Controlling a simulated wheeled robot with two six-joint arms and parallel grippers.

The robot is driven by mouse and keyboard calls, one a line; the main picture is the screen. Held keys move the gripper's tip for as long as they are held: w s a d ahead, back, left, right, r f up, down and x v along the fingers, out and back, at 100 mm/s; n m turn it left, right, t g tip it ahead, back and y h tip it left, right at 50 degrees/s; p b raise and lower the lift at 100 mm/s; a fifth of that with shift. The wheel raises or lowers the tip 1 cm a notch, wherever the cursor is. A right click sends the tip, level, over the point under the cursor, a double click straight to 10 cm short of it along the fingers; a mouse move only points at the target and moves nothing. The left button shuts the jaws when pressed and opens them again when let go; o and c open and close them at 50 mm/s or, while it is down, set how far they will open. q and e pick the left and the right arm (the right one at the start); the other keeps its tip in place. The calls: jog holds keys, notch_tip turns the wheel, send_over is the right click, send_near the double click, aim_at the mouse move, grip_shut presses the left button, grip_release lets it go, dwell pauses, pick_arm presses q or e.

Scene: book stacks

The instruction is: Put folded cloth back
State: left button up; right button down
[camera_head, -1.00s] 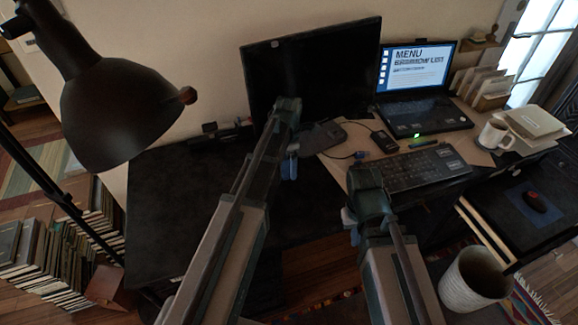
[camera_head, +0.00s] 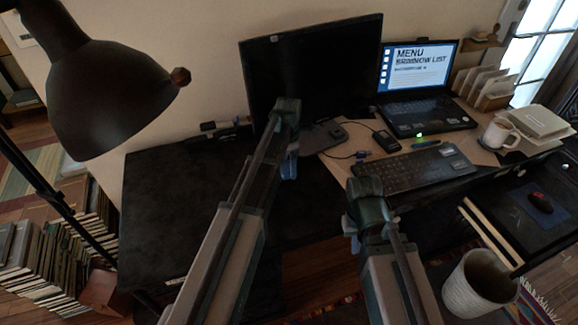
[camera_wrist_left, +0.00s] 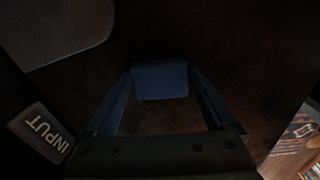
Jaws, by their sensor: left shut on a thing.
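A small dark blue folded cloth (camera_wrist_left: 160,80) shows in the left wrist view, held between the fingertips of my left gripper (camera_wrist_left: 158,82). In the head view my left gripper (camera_head: 291,160) hangs over the black desk (camera_head: 185,195), in front of the dark monitor. There its blue fingers are seen side-on, and the cloth cannot be told apart from them. My right gripper (camera_head: 353,222) is near the desk's front edge, below the keyboard. Its fingers are mostly hidden behind the wrist, so its opening cannot be seen.
The desk's left part is bare. A monitor (camera_head: 315,75), laptop (camera_head: 425,90), keyboard (camera_head: 413,172) and mug (camera_head: 500,132) fill the back and right. A black lamp (camera_head: 105,100) looms at left. A ribbed bin (camera_head: 478,290) stands at lower right.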

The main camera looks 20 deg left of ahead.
aim_at(289, 167)
pick_arm(q)
jog(key=shift+f, duration=0.1)
jog(key=o, duration=0.9)
notch_tip(289, 167, up, 12)
jog(key=p, duration=1.2)
jog(key=shift+r, duration=0.2)
jog(key=shift+f, duration=0.1)
jog(key=s+d+m, duration=0.2)
jog(key=s+m, duration=1.7)
jog(key=m, duration=0.6)
jog(key=s+d+m+y, duration=0.1)
jog(key=s+d+m, duration=0.2)
jog(key=d, duration=0.8)
jog(key=s, duration=0.2)
jog(key=shift+s+m, duration=0.3)
